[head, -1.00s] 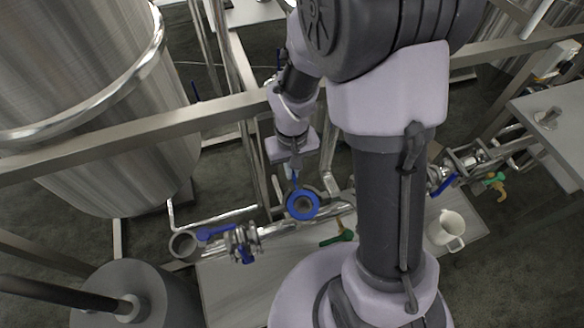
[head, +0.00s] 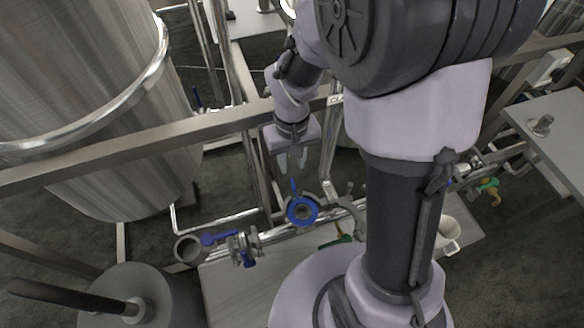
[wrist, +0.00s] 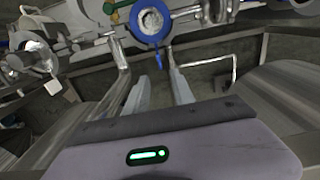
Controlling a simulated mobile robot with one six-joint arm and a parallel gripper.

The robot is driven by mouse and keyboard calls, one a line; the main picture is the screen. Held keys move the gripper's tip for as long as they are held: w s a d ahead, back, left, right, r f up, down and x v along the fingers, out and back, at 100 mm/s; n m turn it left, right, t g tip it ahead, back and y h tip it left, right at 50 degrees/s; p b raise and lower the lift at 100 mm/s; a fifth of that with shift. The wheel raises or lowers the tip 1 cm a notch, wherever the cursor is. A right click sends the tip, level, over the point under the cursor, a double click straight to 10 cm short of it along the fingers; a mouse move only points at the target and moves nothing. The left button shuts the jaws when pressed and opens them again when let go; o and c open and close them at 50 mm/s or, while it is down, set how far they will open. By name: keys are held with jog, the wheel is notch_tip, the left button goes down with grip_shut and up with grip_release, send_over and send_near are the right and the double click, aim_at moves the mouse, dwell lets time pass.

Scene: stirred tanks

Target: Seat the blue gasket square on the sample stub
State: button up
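The blue gasket (head: 289,211) is a ring with a narrow tab pointing toward my gripper. It lies over the mouth of the sample stub (head: 303,211), and the stub's grey opening shows through its middle. In the wrist view the gasket (wrist: 133,20) also rings the bright stub opening (wrist: 152,21). I cannot tell whether it sits fully flush. My gripper (head: 292,168) is beyond the tab in the head view, with its fingers apart and nothing between them. In the wrist view my gripper (wrist: 160,76) shows both fingertips clear of the tab.
An open grey clamp (head: 350,203) is just right of the stub. A blue-handled valve (head: 240,245) and a short open pipe (head: 188,248) are to the left. A green handle (head: 337,241) is below the stub. A white mug (head: 448,236) stands at right. A steel rail (head: 130,138) crosses behind.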

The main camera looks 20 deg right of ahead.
notch_tip(320, 180, up, 9)
jog(key=p, duration=0.3)
jog(key=shift+r, duration=0.2)
jog(key=s+a+r+m+t+y, duration=0.1)
jog(key=s+a+r+m+t, duration=0.1)
jog(key=s+r, duration=0.4)
jog(key=s+a+r+m+t+y, duration=0.1)
jog(key=s+r+m+t, duration=0.1)
jog(key=s+r, duration=0.5)
jog(key=shift+a+r+t, duration=0.4)
jog(key=shift+r+t, duration=0.1)
jog(key=shift+t, duration=0.4)
